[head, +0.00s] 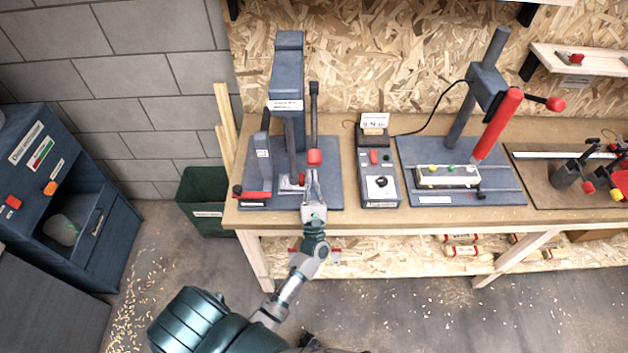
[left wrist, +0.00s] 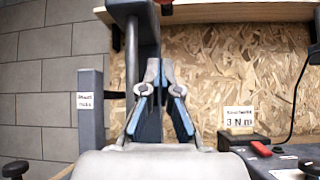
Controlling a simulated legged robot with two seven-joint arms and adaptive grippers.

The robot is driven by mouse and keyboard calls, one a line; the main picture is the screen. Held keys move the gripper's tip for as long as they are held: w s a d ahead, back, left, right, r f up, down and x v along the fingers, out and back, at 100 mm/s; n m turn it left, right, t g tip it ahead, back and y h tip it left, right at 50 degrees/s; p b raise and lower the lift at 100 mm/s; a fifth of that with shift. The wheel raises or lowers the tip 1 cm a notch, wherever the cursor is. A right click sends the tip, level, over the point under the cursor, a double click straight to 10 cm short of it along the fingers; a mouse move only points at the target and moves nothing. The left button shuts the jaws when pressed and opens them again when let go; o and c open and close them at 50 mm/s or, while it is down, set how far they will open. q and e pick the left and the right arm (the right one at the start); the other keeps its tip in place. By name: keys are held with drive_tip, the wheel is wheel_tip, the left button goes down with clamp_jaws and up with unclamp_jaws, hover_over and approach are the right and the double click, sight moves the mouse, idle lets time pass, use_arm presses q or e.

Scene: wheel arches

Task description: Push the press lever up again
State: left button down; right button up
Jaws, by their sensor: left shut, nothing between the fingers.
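The press (head: 287,85) is a dark grey column on a base plate at the left end of the bench. Its lever (head: 314,115) is a dark bar on the right side, hanging down, with a red knob (head: 315,157) at its lower end. My left gripper (head: 311,173) is shut and empty just below the knob. I cannot tell whether it touches the knob. In the left wrist view the closed fingertips (left wrist: 159,64) point up in front of the press column (left wrist: 147,95), with a sliver of red at the top edge. My right gripper is out of view.
A control box (head: 379,185) with a red switch and a label card stands right of the press. A drill-like stand with a red handle (head: 498,123) is further right. A green bin (head: 203,197) stands left of the bench, and a dark cabinet (head: 70,190) is at far left.

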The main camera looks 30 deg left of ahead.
use_arm(q)
drive_tip(key=p+x, duration=0.2)
drive_tip(key=x, duration=0.4)
drive_tip(key=s+d+r+p, duration=0.2)
drive_tip(key=shift+s+d, duration=0.4)
drive_tip(key=shift+a, duration=0.1)
drive_tip(key=shift+w+a, duration=0.1)
drive_tip(key=shift+a, duration=0.15)
